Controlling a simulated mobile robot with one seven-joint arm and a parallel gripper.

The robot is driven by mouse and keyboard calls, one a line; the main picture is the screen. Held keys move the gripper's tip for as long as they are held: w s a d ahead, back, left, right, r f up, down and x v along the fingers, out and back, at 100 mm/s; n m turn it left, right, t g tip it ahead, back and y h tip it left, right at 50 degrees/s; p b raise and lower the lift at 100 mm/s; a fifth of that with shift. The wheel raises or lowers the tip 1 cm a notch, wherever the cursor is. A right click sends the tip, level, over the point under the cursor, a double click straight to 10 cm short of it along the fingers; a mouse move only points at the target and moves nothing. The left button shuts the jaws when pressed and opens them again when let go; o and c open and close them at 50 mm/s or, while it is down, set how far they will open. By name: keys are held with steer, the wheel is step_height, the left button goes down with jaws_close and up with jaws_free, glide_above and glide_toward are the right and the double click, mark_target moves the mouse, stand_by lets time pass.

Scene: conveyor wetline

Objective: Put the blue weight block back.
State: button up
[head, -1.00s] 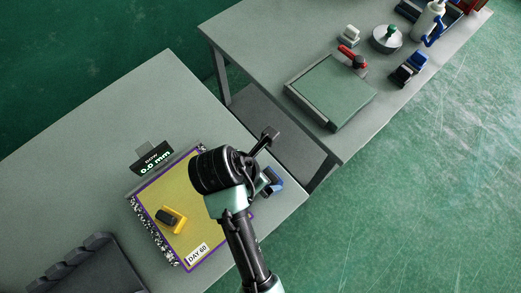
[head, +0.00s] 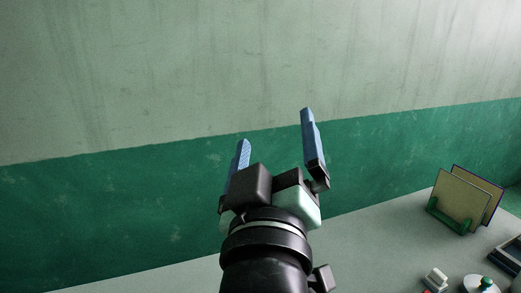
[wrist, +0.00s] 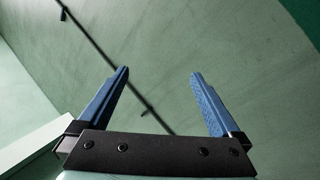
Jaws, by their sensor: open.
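My gripper (head: 274,126) is raised in front of the wall in the head view, its two blue fingers spread wide apart. Nothing is between them. I cannot see the blue weight block in either current view.
A grey table (head: 390,250) runs along the wall at the lower right. On it stand a green rack (head: 452,217) with upright panels, a dark tray (head: 506,256), a white block (head: 435,279) and a silver disc with a green knob (head: 482,286), partly cut off.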

steer(key=s+a+r+m+t+y, duration=0.1)
steer(key=s+r+m+t, duration=0.1)
steer(key=s+r, duration=0.3)
steer(key=s+r+m+t, duration=0.3)
steer(key=s+r+t, duration=0.1)
steer(key=r, duration=0.7)
steer(key=shift+s+a+m+t+y, duration=0.3)
steer(key=shift+s+a+y, duration=0.1)
steer(key=shift+s, duration=0.15)
